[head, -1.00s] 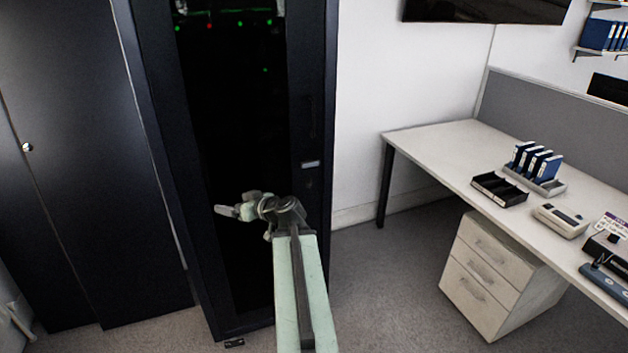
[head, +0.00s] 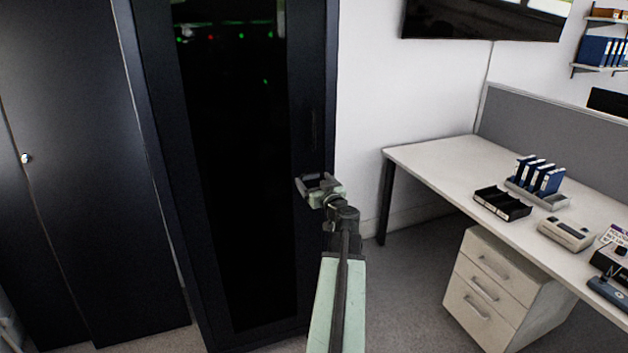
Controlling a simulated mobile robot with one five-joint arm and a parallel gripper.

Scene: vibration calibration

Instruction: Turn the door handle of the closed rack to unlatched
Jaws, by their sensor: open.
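The closed rack (head: 160,130) is a tall black cabinet with a dark glass door (head: 235,170) and small green and red lights inside. Its door handle (head: 314,130) is a dark upright bar on the right door frame, hard to make out against the black. My gripper (head: 311,183) is open and empty, in front of the right door frame just below the handle. It appears apart from the handle. The part of the frame behind my gripper is hidden.
A dark cabinet (head: 75,150) with a round knob stands at left. At right is a white desk (head: 430,155) with a black tray (head: 502,203), blue binders (head: 540,176) and a drawer unit (head: 495,290) below. Grey carpet (head: 405,300) lies clear between rack and drawers.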

